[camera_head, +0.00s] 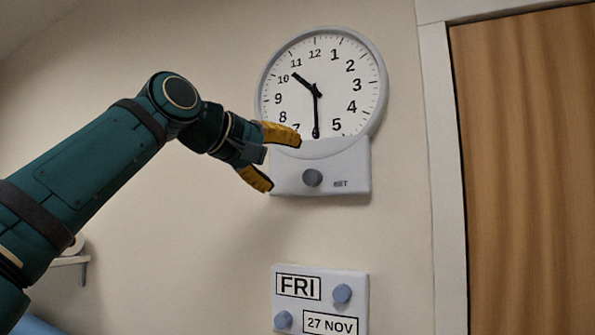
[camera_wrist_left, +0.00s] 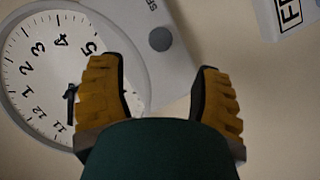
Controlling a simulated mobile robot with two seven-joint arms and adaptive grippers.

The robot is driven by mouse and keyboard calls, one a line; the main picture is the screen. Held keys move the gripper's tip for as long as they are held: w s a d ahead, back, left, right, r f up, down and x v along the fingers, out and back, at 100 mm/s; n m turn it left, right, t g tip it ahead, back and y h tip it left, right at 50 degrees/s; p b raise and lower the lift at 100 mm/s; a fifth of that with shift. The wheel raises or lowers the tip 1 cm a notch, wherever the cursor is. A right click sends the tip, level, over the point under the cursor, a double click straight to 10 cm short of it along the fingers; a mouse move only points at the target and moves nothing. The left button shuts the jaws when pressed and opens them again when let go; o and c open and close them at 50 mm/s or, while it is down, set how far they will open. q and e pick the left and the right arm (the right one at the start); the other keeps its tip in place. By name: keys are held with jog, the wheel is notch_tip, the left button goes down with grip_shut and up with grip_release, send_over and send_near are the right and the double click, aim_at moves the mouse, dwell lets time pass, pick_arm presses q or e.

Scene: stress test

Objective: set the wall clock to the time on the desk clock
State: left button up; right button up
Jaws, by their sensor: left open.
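The wall clock (camera_head: 350,110) is round and white with a grey rim. Its short hand points between 10 and 11, its long hand at 6. A white box below its dial bears a grey knob (camera_head: 312,178) and a small label. My left gripper (camera_head: 285,163) is open and empty at the box's left side, with the knob just beyond its fingertips. In the left wrist view the knob (camera_wrist_left: 160,39) lies ahead of and between the yellow fingers, apart from both. The wall clock's dial (camera_wrist_left: 35,60) is partly hidden by one finger there. I see no readable desk clock. My right gripper is out of view.
A white calendar panel (camera_head: 353,277) reading FRI and 27 NOV, with blue-grey knobs, is below the clock. A wooden door (camera_head: 525,170) in a white frame stands to the right. A small wall shelf (camera_head: 72,261) shows partly behind my left arm.

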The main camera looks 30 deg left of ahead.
pick_arm(q)
jog(key=shift+v, duration=2.05)
